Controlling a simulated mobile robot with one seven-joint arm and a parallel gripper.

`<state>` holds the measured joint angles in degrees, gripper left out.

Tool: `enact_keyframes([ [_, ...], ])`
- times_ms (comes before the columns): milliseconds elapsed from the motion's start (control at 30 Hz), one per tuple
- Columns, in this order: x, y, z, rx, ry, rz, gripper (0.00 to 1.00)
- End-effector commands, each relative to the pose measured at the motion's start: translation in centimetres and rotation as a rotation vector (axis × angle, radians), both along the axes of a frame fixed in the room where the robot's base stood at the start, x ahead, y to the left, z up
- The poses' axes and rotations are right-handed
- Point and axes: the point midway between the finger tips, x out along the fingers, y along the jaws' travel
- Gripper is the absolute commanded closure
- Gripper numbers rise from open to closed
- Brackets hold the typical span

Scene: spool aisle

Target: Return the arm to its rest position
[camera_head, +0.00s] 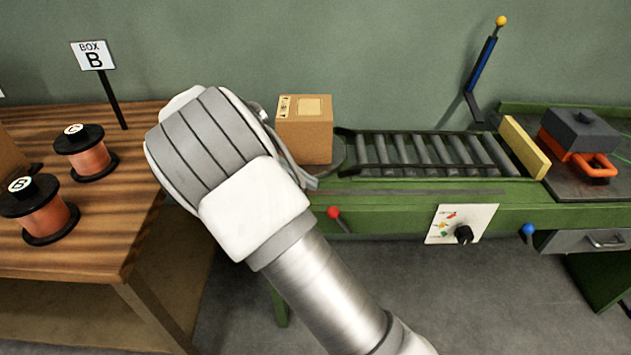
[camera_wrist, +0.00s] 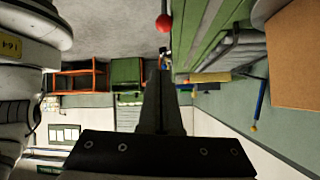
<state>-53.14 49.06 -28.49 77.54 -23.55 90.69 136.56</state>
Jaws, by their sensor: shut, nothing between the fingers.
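My arm (camera_head: 255,210) reaches up across the middle of the head view, in front of the gap between the wooden table and the green conveyor bench. My gripper is hidden behind the arm's wrist in that view. In the wrist view my gripper (camera_wrist: 163,78) shows as a dark bar with its fingers together, shut and empty.
A cardboard box (camera_head: 305,135) stands at the conveyor's left end, close behind my wrist. The roller conveyor (camera_head: 430,150) ends at a yellow board (camera_head: 524,146). Two copper spools, C (camera_head: 86,155) and S (camera_head: 40,212), stand on the wooden table (camera_head: 105,225). Bare floor shows below the bench.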

Motion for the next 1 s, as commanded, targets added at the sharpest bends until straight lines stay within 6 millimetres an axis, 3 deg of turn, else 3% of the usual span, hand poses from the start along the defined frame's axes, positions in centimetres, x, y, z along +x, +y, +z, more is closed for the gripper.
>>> enact_keyframes([
  [533, -0.1, -0.6, 0.4, 0.028, 0.026, 0.005, 1.00],
  [767, -1.5, -4.8, 3.0, 0.254, 0.215, 0.104, 1.00],
  [1000, -4.6, -9.1, 6.2, 0.531, 0.379, 0.340, 1.00],
])
